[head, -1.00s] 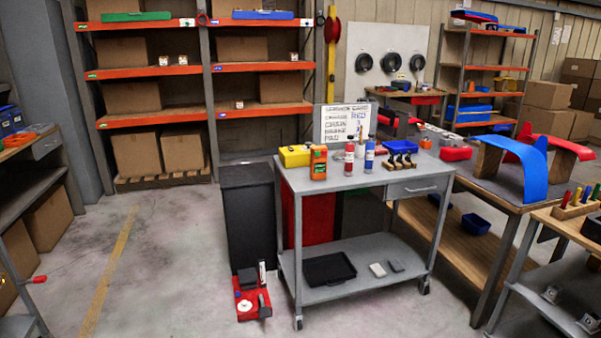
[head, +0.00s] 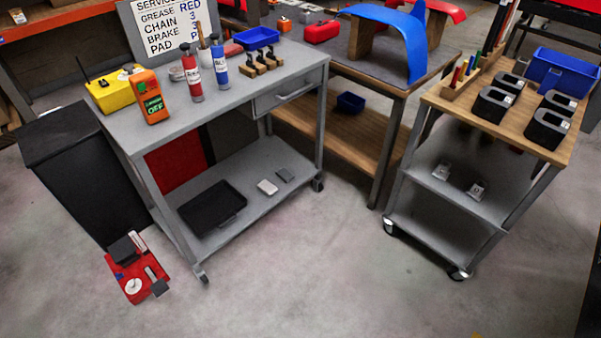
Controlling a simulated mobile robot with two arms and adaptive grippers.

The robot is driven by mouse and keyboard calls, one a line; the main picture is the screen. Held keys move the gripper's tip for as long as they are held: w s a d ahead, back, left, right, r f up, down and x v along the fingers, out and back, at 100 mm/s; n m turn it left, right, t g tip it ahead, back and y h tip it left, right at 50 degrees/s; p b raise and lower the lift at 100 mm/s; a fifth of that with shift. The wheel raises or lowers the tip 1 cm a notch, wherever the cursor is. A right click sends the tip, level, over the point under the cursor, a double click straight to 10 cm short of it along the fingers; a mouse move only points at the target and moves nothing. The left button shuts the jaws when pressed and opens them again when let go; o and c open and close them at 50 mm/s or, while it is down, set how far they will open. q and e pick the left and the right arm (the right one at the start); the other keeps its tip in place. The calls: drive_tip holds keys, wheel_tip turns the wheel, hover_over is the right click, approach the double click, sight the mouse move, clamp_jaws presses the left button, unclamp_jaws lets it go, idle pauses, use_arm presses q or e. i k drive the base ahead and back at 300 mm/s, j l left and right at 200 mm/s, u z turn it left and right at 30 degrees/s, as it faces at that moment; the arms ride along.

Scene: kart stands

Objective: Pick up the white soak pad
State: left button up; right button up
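A small white pad (head: 267,187) lies flat on the lower shelf of the grey service cart (head: 238,214) in the head view. A dark grey pad (head: 285,175) lies just to its right, and a black tray (head: 212,208) is to its left. A whiteboard sign (head: 166,24) on the cart top lists grease, chain, brake and pad. Neither of my grippers is in view.
The cart top holds a yellow case (head: 112,91), an orange device (head: 149,97), two bottles and a blue bin. A black bin (head: 80,170) and red kit (head: 140,277) stand left. A wood-topped cart (head: 500,125) stands right. Floor in front is clear.

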sight(265, 186)
drive_tip(key=i+l+z, duration=0.1)
drive_tip(key=i, duration=0.35)
drive_tip(key=i+l+z, duration=0.15)
drive_tip(key=i, duration=0.35)
drive_tip(key=l, duration=0.05)
